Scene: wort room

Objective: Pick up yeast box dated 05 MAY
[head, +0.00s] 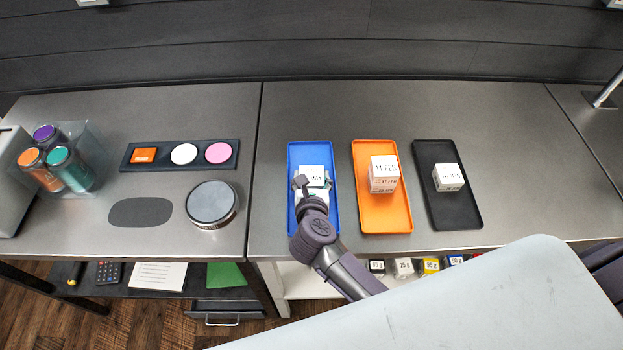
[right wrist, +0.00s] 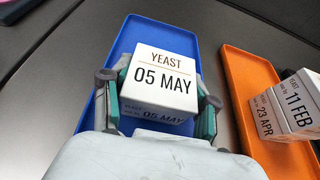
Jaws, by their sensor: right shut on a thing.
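The white yeast box dated 05 MAY (right wrist: 162,75) shows its printed top in the right wrist view, and it also shows in the head view (head: 312,174) over the blue tray (head: 330,150). My right gripper (right wrist: 158,100) is shut on it, with one finger on each side. A second label reading 05 MAY shows on its near side, partly hidden by my gripper. I cannot tell whether the box touches the tray. My left gripper is not in view.
An orange tray (head: 368,217) holds boxes marked 11 FEB (head: 383,168) and 23 APR (right wrist: 267,118). A black tray (head: 460,213) holds another white box (head: 448,177). A round tin (head: 212,203) and a clear holder with several colored canisters (head: 98,150) stand to the left.

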